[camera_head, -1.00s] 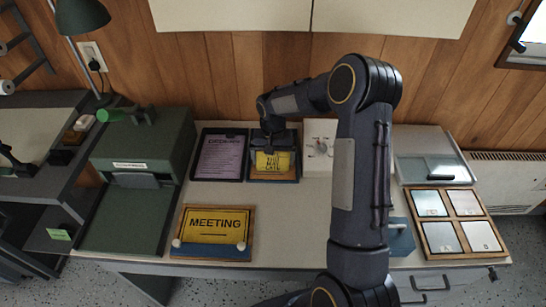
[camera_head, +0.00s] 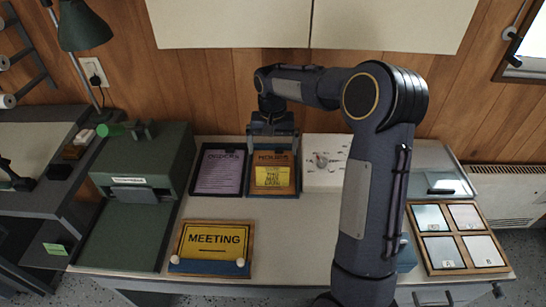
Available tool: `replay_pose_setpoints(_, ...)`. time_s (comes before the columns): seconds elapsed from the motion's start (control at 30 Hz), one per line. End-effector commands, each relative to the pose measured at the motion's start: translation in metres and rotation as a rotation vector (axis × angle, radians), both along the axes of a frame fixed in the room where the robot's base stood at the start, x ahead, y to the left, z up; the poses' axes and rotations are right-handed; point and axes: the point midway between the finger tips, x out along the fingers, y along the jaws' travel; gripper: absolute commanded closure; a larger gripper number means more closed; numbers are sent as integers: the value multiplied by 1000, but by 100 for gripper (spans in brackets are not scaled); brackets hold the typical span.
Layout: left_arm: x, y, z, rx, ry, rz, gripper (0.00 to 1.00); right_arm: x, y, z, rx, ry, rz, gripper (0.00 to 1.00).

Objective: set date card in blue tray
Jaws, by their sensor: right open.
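The date card (camera_head: 273,177) is a small yellow card with dark print. It lies on an orange-brown sheet in the blue tray (camera_head: 273,194), which stands at the back middle of the desk. My right gripper (camera_head: 273,137) is open and empty just above the far edge of this tray, apart from the card. My left gripper is not in view.
A dark tray with a lilac sheet (camera_head: 219,173) stands close on the left, and a white box with a dial (camera_head: 323,162) on the right. A yellow MEETING sign (camera_head: 214,240) lies in front. A green machine (camera_head: 136,180) stands left; a framed sample board (camera_head: 457,237) lies right. My right arm hides part of the desk.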

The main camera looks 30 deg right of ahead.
Motion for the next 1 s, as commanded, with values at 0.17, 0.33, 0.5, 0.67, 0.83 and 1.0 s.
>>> replay_pose_setpoints(0.17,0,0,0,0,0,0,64,-15,3,22,19,-28,20,0)
replay_pose_setpoints(0.33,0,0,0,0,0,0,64,-68,17,62,76,-124,96,0)
replay_pose_setpoints(0.5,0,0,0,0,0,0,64,-138,41,87,138,-247,190,0)
replay_pose_setpoints(0.67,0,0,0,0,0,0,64,-202,67,91,183,-369,273,0)
replay_pose_setpoints(0.83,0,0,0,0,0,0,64,-254,93,78,211,-481,344,0)
replay_pose_setpoints(1.0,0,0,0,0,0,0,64,-280,109,64,225,-544,381,0)
